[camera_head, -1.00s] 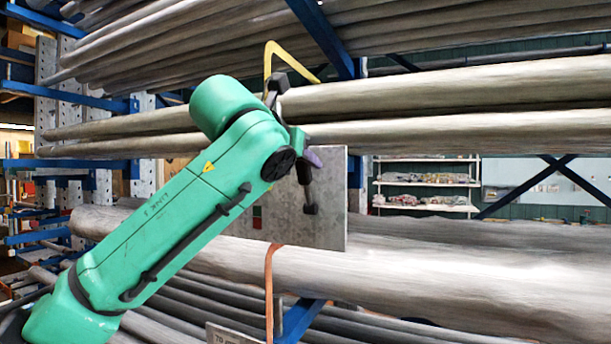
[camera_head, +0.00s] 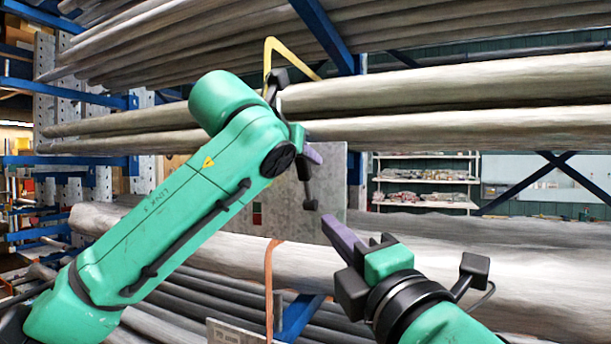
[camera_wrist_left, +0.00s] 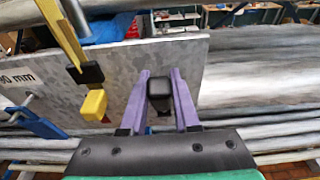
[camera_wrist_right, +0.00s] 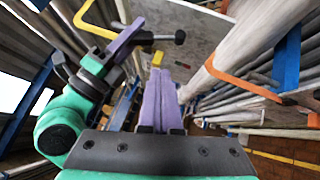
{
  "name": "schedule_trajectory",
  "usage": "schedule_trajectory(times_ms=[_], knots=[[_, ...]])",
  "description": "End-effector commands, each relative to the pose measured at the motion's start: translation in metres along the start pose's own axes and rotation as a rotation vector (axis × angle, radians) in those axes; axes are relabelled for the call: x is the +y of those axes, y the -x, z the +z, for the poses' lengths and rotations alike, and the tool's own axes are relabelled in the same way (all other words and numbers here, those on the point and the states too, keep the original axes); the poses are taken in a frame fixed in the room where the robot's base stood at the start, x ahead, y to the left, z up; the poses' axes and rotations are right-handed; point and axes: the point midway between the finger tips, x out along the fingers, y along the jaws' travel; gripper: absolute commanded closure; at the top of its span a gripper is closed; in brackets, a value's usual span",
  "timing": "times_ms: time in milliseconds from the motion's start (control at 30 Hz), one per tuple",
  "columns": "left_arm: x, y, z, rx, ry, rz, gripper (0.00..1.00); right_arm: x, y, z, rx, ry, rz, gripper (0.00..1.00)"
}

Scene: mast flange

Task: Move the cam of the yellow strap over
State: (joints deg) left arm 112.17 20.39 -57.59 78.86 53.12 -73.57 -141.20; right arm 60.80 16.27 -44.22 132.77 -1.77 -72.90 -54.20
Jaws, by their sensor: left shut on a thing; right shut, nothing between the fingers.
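The yellow strap (camera_head: 268,62) hangs at the upper pipes. In the left wrist view the yellow strap (camera_wrist_left: 62,32) runs down the steel plate to a black block (camera_wrist_left: 90,74) with a yellow end (camera_wrist_left: 94,104), which looks like its cam. My left gripper (camera_head: 315,153) is shut on a black bar with a knobbed end (camera_head: 309,190). In its wrist view the bar's dark end (camera_wrist_left: 160,95) sits between the purple fingers, right of the cam and apart from it. My right gripper (camera_head: 329,225) is shut and empty, lower right, pointing up toward the plate.
The grey steel plate (camera_head: 334,225) stands behind both grippers. An orange strap (camera_head: 269,285) hangs below it, around the lower pipes. Long pipes (camera_head: 480,265) and blue rack posts (camera_head: 322,35) surround the area. A lower plate (camera_head: 228,334) stands at the bottom.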

Motion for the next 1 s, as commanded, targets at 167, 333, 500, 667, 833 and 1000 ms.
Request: schedule_trajectory(times_ms=[167, 333, 500, 667, 833, 1000], knots=[[0.0, 0.001, 0.002, -0.004, 0.001, 0.0, 1.0, 0.032, 0.015, -0.018, 0.059, 0.105, 0.067, 1.0], [0.0, 0.001, 0.002, -0.004, 0.0, 0.0, 1.0, 0.033, -0.01, -0.019, 0.057, 0.103, 0.064, 1.0], [0.0, 0.001, 0.002, -0.004, 0.0, 0.0, 1.0, 0.036, -0.048, -0.021, 0.056, 0.101, 0.065, 1.0], [0.0, 0.001, 0.002, -0.004, 0.0, 0.0, 1.0, 0.038, -0.083, -0.023, 0.056, 0.101, 0.065, 1.0], [0.0, 0.001, 0.002, -0.004, 0.001, 0.001, 1.0, 0.04, -0.104, -0.003, 0.054, 0.101, 0.064, 1.0], [0.0, 0.001, 0.002, -0.004, 0.0, 0.001, 1.0, 0.042, -0.112, 0.004, 0.055, 0.1, 0.065, 1.0]])
